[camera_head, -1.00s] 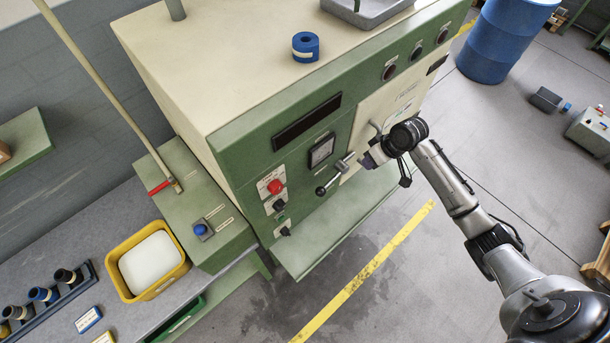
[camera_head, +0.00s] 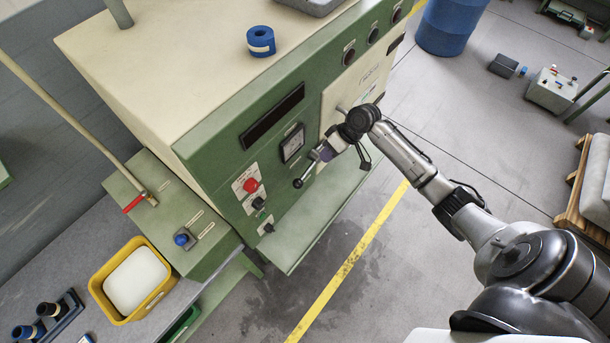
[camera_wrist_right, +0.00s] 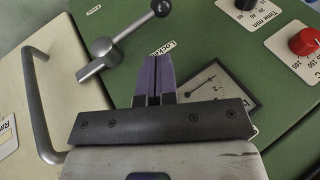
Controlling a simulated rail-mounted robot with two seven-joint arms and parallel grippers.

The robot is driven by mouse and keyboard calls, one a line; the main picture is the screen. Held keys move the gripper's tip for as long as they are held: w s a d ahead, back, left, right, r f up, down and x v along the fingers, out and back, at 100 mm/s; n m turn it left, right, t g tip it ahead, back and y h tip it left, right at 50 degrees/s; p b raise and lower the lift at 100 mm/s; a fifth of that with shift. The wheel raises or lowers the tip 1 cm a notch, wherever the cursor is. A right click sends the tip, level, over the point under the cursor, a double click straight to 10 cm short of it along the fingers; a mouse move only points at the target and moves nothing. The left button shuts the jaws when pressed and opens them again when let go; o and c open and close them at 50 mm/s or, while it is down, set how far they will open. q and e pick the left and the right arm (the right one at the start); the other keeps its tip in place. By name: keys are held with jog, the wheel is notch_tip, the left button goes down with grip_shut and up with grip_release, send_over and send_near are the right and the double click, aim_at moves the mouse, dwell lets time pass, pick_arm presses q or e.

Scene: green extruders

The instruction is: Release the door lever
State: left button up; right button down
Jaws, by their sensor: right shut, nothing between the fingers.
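The door lever (camera_wrist_right: 125,35) is a grey metal arm with a black ball end, on the green front panel at the door's edge. In the head view its ball end (camera_head: 298,184) points down and left; its hub is partly hidden by my gripper. My right gripper (camera_head: 324,152) is at the lever's hub end in the head view. In the right wrist view its purple fingers (camera_wrist_right: 154,77) are together and empty, beside the lever with a gap in the picture. The cream door (camera_head: 352,82) has a grey bar handle (camera_wrist_right: 38,105). My left gripper is out of view.
A gauge (camera_head: 292,143), a red knob (camera_head: 251,185) and black knobs sit beside the lever. A green ledge (camera_head: 300,238) juts out below. A blue roll (camera_head: 260,41) stands on top of the machine. The floor in front is open.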

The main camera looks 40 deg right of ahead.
aim_at(301, 180)
jog(key=p+x, duration=0.2)
jog(key=x, duration=1)
jog(key=shift+a+f, duration=0.1)
jog(key=shift+f, duration=0.05)
jog(key=shift+w+f, duration=0.1)
